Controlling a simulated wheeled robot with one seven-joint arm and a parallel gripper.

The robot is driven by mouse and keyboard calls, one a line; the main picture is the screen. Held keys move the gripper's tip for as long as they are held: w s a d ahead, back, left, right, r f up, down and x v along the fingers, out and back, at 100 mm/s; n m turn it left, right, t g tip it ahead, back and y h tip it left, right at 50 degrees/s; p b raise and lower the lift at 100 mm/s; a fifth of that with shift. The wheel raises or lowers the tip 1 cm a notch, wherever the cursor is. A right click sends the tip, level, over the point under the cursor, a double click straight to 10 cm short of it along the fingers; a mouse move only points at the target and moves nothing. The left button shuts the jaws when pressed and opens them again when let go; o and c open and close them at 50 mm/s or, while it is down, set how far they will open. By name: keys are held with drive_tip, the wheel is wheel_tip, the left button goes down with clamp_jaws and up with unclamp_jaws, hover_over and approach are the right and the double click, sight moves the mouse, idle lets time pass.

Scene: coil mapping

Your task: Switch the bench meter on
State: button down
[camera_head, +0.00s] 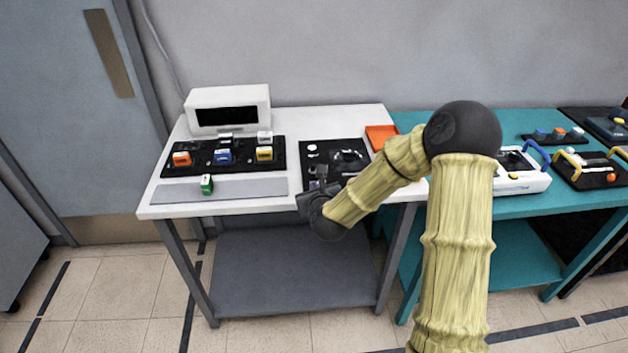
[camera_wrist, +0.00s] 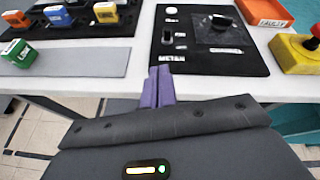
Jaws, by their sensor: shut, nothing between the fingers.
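The bench meter (camera_head: 228,96) is a white box with a dark, blank screen at the back left of the white table. A black control panel (camera_head: 310,165) lies to its right. In the wrist view the panel (camera_wrist: 200,65) carries a small switch (camera_wrist: 167,33) above the word METER, a pale round spot (camera_wrist: 171,10) above it, and a black knob (camera_wrist: 220,22) above CHANNEL. My gripper (camera_head: 321,180) is at the panel's front edge. In the wrist view its purple fingers (camera_wrist: 158,75) are shut and empty, just in front of the METER label and apart from the switch.
A black rack (camera_head: 182,170) holds several coloured blocks left of the panel. A green block (camera_head: 207,184) stands on a grey strip (camera_head: 245,188). An orange tray (camera_head: 381,137) marked FAULTY is right of the panel. A yellow device (camera_wrist: 300,55) with a red knob stands farther right.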

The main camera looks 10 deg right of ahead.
sight(314, 169)
drive_tip(key=m, duration=0.1)
drive_tip(key=w+m, duration=0.1)
drive_tip(key=m, duration=0.1)
drive_tip(key=shift+d+f+t+h, duration=0.2)
drive_tip(key=shift+d+t+h, duration=0.1)
drive_tip(key=shift+d+h, duration=0.1)
drive_tip(key=p+x, duration=0.1)
drive_tip(key=x, duration=0.9)
drive_tip(key=shift+r+p, duration=0.15)
drive_tip(key=shift+p, duration=0.25)
